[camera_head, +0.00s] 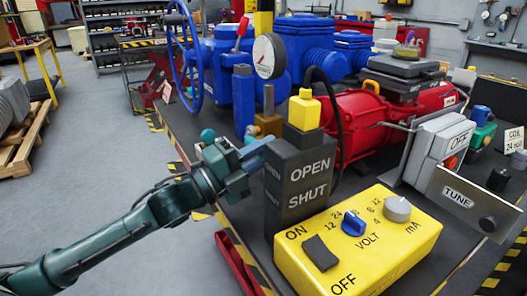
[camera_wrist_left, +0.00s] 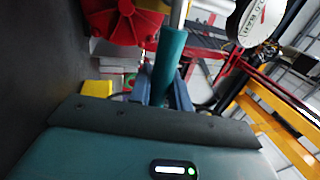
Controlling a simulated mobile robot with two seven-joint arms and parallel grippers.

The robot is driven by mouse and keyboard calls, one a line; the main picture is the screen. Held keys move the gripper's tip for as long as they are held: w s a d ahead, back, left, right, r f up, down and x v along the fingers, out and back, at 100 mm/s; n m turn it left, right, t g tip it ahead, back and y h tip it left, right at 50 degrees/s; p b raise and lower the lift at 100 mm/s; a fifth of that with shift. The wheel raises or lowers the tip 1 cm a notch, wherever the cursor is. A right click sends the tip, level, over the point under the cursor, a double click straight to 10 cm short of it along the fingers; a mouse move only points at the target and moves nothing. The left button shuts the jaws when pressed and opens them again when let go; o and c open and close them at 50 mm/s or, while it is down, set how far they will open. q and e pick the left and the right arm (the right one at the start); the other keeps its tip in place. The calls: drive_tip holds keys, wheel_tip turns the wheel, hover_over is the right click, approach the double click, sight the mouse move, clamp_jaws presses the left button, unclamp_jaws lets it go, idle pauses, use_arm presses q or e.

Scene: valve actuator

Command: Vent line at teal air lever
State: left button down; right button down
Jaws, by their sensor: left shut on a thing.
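The teal air lever (camera_wrist_left: 168,60) shows in the left wrist view as a teal sleeve on a pale metal rod. My left gripper (camera_wrist_left: 163,92) is shut on this sleeve, with the finger tips close along its two sides. In the head view my left gripper (camera_head: 258,150) reaches in from the left, just beside a brass fitting (camera_head: 266,126) and left of the black OPEN/SHUT block (camera_head: 308,180). The lever is hard to tell apart from the gripper there. My right gripper is in neither view.
A yellow meter box (camera_head: 400,245) with knobs stands in front. A blue valve body with a blue handwheel (camera_head: 183,55), a gauge (camera_head: 268,56) and a red actuator (camera_head: 350,125) crowd the bench behind. Open grey floor (camera_head: 80,125) lies to the left.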

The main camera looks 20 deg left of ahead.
use_arm(q)
drive_tip(key=c, duration=1.3)
unclamp_jaws()
drive_tip(key=shift+f, duration=0.1)
drive_tip(key=shift+b+v, duration=0.6)
drive_tip(key=shift+v, duration=5.95)
drive_tip(key=shift+f, duration=0.1)
